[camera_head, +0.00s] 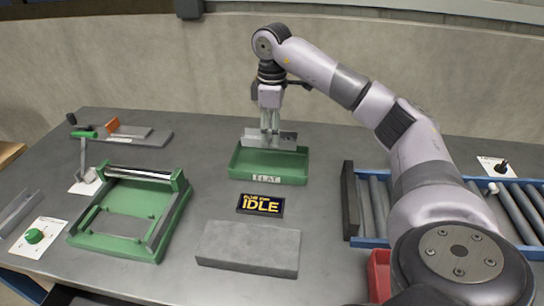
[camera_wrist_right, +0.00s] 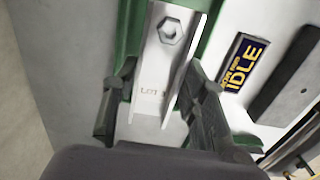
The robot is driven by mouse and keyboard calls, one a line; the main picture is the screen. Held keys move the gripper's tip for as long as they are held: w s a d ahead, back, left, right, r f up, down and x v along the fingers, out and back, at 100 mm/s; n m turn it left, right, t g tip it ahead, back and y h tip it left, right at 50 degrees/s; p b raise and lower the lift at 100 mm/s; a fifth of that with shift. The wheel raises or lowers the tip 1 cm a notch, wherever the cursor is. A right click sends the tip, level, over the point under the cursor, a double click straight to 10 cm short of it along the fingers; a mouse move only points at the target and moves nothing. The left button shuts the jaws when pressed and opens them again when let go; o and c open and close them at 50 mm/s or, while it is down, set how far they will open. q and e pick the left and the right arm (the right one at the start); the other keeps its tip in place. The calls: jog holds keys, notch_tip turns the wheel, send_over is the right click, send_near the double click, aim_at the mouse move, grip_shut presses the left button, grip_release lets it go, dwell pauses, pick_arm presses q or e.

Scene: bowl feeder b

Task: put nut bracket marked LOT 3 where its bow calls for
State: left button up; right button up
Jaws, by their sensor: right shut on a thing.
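The nut bracket (camera_head: 286,141) is a pale grey metal channel held above the green tray labelled FLAT (camera_head: 267,179). My right gripper (camera_head: 269,130) is shut on it, reaching down from above. In the right wrist view, the fingers (camera_wrist_right: 160,100) sit on either side of the bracket (camera_wrist_right: 153,75), which shows a hex nut and the letters LOT; the number after them is not clear. Part of the green tray (camera_wrist_right: 129,35) shows behind it. Whether the bracket touches the tray is not clear. My left gripper is not in view.
A display reading IDLE (camera_head: 260,204) and a grey block (camera_head: 248,248) lie in front of the tray. A green frame with a roller (camera_head: 118,250) stands left. A blue roller conveyor (camera_head: 352,241) and a red bin (camera_head: 379,272) are right. A grey channel piece (camera_head: 17,214) lies at far left.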

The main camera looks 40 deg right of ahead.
aim_at(272, 166)
notch_tip(272, 166, down, 8)
jog(key=shift+r, duration=0.2)
dwell(0.3)
jog(key=o, duration=1.3)
jog(key=shift+f, duration=0.15)
jog(key=shift+o, duration=0.2)
notch_tip(272, 166, up, 12)
jog(key=shift+r, duration=0.2)
